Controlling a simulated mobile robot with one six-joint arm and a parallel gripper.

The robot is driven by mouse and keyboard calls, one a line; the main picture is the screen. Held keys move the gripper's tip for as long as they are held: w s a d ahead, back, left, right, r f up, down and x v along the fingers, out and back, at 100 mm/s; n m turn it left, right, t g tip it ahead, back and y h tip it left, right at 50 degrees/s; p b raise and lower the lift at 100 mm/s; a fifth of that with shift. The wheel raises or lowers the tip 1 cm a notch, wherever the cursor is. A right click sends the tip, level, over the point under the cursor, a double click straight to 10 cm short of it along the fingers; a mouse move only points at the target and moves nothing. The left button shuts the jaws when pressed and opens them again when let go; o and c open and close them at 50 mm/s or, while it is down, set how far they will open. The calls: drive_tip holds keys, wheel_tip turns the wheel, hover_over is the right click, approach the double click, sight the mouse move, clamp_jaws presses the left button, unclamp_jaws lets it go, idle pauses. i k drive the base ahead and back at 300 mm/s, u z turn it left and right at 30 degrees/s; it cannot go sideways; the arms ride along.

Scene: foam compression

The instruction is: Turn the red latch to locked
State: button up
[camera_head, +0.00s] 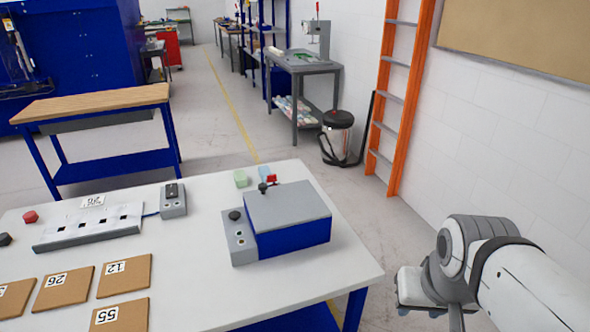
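The red latch (271,179) is a small red piece at the back edge of a blue box with a grey lid (287,206). The box stands on the white table, near its right end. The latch is too small in view to tell its position. A black knob (263,188) stands just left of the latch. My gripper (420,289) is at the lower right, beyond the table's right edge and well apart from the box. Its fingers are not clear, so I cannot tell whether it is open or shut.
A grey panel with a black knob (235,215) adjoins the box's left side. A green cup (241,178) and a light blue item (264,172) stand behind it. Several numbered brown tiles (124,277) lie at the front left. The white table (330,282) is clear right of the box.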

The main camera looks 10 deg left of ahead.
sight(272, 178)
drive_tip(key=u, duration=0.2)
drive_tip(key=i, duration=0.85)
drive_tip(key=z, duration=0.1)
